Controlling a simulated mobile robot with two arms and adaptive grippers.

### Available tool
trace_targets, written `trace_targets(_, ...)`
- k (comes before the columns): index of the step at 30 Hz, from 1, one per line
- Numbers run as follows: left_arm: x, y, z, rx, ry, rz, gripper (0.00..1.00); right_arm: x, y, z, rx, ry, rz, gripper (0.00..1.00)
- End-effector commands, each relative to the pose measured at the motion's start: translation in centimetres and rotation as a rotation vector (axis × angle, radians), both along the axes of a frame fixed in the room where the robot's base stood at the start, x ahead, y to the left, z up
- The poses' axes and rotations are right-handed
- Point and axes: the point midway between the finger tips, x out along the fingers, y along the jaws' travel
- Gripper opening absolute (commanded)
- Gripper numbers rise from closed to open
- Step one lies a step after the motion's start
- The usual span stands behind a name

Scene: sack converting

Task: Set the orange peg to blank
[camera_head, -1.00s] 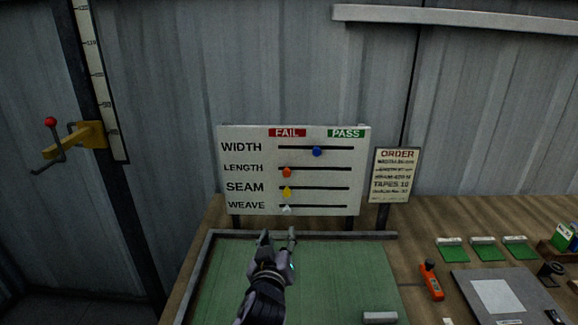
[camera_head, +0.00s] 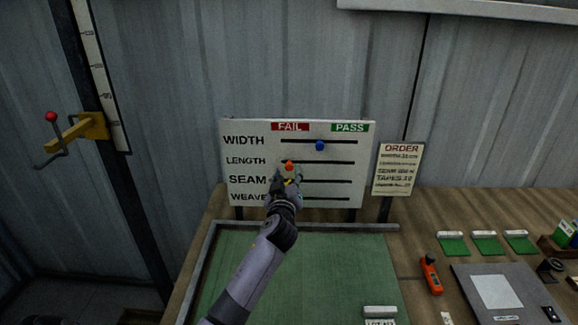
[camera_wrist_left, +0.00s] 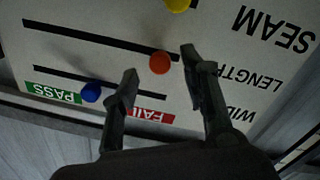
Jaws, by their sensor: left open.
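The white board (camera_head: 240,128) has slots labelled WIDTH, LENGTH, SEAM and WEAVE, with FAIL at the left and PASS at the right. The orange peg (camera_head: 289,166) is at the FAIL end of the LENGTH slot. In the left wrist view the orange peg (camera_wrist_left: 160,63) shows between and just beyond the fingertips. My left gripper (camera_head: 290,175) is open in front of the board; its fingers (camera_wrist_left: 160,68) are apart and hold nothing. The blue peg (camera_head: 320,146) is near the middle of the WIDTH slot. The yellow peg (camera_wrist_left: 178,4) is partly cut off. The white peg is hidden behind my arm.
A green mat (camera_head: 340,265) in a grey frame lies below the board. An ORDER sign (camera_head: 398,169) stands right of the board. An orange tool (camera_head: 430,274) and a grey plate (camera_head: 470,290) lie at the right.

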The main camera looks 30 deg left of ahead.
Motion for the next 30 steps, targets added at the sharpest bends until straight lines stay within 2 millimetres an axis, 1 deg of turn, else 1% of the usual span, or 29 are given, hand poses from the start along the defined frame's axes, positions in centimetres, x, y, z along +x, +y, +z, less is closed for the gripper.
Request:
trace_targets(1, 0.7, 0.4, 0.2, 0.002, 0.001, 0.0, 0.41, 0.2, 0.3, 0.3, 0.004, -0.003, -0.002, 0.4)
trace_targets(3, 1.5, 0.8, 0.1, 0.003, 0.001, 0.0, 0.41, 0.1, 0.7, 0.4, 0.008, -0.001, -0.002, 0.4)
trace_targets(7, 2.4, 1.3, 0.1, 0.002, 0.001, 0.0, 0.41, -0.3, 1.0, 0.5, 0.012, 0.006, -0.004, 0.4)
trace_targets(15, 2.9, 1.5, 0.0, 0.0, 0.0, -0.001, 0.41, -1.4, 0.7, 0.5, 0.008, 0.023, -0.003, 0.4)
trace_targets(19, 2.8, 1.5, 0.0, 0.0, 0.001, 0.0, 0.41, -1.5, 0.4, 0.5, 0.003, 0.024, -0.003, 0.4)
trace_targets(30, 2.8, 1.5, 0.0, 0.0, 0.001, 0.0, 0.16, -1.3, 0.0, 0.5, 0.0, 0.02, -0.001, 0.4)
